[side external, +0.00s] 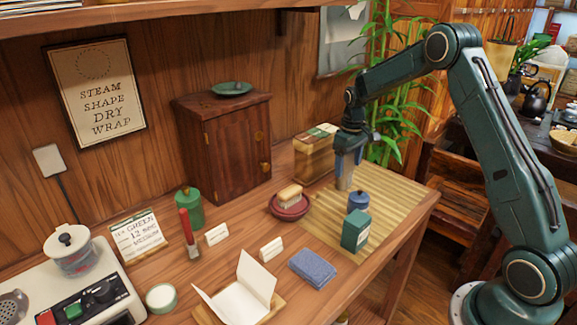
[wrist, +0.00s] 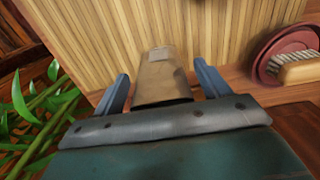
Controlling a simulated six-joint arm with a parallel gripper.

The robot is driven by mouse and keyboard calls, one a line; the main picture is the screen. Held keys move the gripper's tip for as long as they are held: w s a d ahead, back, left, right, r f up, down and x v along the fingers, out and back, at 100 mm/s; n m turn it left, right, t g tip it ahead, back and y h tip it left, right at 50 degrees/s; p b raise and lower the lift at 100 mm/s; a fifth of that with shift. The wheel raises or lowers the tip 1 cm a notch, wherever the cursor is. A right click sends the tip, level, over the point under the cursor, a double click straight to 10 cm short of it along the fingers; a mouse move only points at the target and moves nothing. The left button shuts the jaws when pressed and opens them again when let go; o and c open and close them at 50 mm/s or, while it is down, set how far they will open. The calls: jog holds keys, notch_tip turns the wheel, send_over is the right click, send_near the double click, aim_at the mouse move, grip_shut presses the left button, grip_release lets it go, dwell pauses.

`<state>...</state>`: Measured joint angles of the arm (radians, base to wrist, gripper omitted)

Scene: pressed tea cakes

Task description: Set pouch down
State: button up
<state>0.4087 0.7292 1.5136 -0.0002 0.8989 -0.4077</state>
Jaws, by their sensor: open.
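The pouch (wrist: 163,78) is a tan, narrow packet standing on the slatted bamboo mat (side external: 385,205). It lies between the two blue fingers of my gripper (wrist: 160,72), with a gap on each side in the wrist view. My gripper (side external: 348,160) points down over the back part of the mat in the side view and is open around the pouch. In that view the pouch (side external: 345,181) shows only as a small pale piece below the fingers; the rest of it is hidden.
A box (side external: 313,160) stands behind left of my gripper. A red dish (side external: 278,209) holding a brush (side external: 290,196) sits at the mat's left edge. The mat's right side is clear.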

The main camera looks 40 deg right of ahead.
notch_tip(320, 180, up, 11)
jog(key=shift+f, duration=0.1)
jog(key=shift+r, duration=0.2)
dwell(0.7)
jog(key=s+a+r+t, duration=0.3)
jog(key=s+a+r, duration=0.9)
jog(key=s+a, duration=0.2)
jog(key=s+a+f+t, duration=0.1)
jog(key=s+a, duration=0.2)
jog(key=s, duration=0.5)
jog(key=s+a+f+t, duration=0.1)
jog(key=s+a, duration=0.3)
jog(key=s, duration=0.4)
jog(key=shift+s+f+t, duration=0.3)
jog(key=shift+s+f, duration=0.1)
jog(key=shift+f, duration=0.05)
